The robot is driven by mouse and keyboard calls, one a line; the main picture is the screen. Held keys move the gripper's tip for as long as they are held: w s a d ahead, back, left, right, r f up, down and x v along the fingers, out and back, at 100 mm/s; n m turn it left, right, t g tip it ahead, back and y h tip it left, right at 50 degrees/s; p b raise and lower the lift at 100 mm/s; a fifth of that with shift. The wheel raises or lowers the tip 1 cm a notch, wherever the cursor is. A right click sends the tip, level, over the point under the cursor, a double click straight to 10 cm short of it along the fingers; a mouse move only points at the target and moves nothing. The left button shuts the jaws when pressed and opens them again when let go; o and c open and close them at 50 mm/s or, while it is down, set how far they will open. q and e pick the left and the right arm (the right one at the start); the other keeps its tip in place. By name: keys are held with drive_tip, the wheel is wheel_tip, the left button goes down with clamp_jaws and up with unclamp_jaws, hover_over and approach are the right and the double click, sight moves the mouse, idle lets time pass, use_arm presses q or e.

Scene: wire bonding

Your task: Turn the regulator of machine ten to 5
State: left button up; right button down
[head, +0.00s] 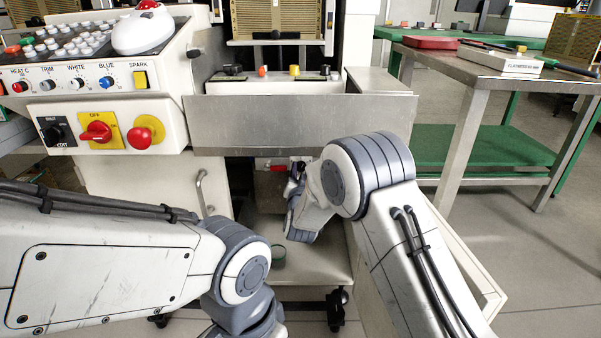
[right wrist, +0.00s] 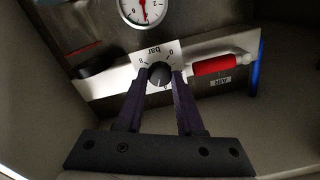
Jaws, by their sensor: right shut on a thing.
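In the right wrist view the regulator knob (right wrist: 159,72) is small, round and dark, on a white plate with an upside-down "bar" scale (right wrist: 162,51). My right gripper (right wrist: 161,77) is shut on the knob, with one dark finger on each side of it. A pale mark on the knob seems to point down in the picture, but I cannot read its exact setting. A round white pressure gauge (right wrist: 144,10) with a red needle is cut off at the top edge. In the head view my right gripper (head: 297,168) is small and partly hidden under the machine's steel shelf. My left gripper is out of view.
A red-handled part (right wrist: 213,65) and a blue part (right wrist: 260,64) lie to the right of the knob. The steel shelf (head: 300,125) hangs above my right gripper. A control panel (head: 85,127) stands at left. A steel table (head: 480,75) stands at right.

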drive_tip(key=shift+f+m, duration=0.1)
drive_tip(key=shift+m, duration=0.4)
drive_tip(key=c, duration=0.8)
unclamp_jaws()
drive_tip(key=s+p, duration=0.4)
drive_tip(key=s, duration=0.6)
drive_tip(key=shift+s, duration=0.3)
